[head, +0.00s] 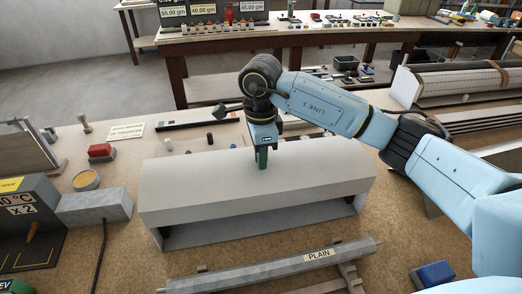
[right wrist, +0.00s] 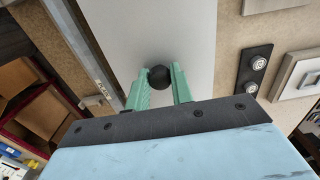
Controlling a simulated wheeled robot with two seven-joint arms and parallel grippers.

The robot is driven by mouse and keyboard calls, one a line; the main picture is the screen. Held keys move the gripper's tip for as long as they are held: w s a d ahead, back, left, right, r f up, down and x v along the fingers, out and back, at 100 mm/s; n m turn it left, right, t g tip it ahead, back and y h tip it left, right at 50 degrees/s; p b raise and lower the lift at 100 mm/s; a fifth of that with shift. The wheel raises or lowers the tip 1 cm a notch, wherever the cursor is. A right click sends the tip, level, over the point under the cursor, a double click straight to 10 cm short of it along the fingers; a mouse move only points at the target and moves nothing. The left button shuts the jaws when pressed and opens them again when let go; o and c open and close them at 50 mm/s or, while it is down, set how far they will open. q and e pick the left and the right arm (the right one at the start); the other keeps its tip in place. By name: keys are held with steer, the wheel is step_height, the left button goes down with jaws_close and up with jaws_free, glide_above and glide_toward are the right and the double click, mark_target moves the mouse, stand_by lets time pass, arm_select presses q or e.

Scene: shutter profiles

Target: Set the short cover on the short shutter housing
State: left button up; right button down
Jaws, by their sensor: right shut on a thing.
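The short cover (head: 330,175) is a light grey, smooth, curved panel in the middle of the bench. It lies lengthwise over the short shutter housing (head: 260,228), whose dark open front and lower strip show beneath it. Whether the cover is fully seated or slightly raised I cannot tell. My right gripper (head: 262,163) reaches down to the middle of the cover's top. In the right wrist view, its green fingers (right wrist: 160,88) are shut on a round black knob (right wrist: 160,77) that stands on the grey cover (right wrist: 150,35). My left gripper is not in view.
A grey profile labelled PLAIN (head: 290,267) lies in front. A grey block with a cable (head: 95,207), a yellow-topped tin (head: 86,180) and a red button box (head: 101,152) stand left. A blue block (head: 436,273) is at the front right. Long profiles (head: 460,82) lie back right.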

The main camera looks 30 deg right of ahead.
mark_target(261, 173)
steer(key=shift+f+b, duration=0.75)
steer(key=shift+f, duration=0.8)
steer(key=shift+f+b, duration=0.9)
steer(key=shift+f, duration=0.25)
steer(key=shift+f+b, duration=0.3)
steer(key=shift+b, duration=0.05)
steer(key=shift+s+f, duration=0.1)
steer(key=shift+f, duration=0.05)
steer(key=c, duration=1.1)
jaws_free()
steer(key=shift+c, duration=0.2)
step_height(261, 173, up, 13)
steer(key=shift+r, duration=0.2)
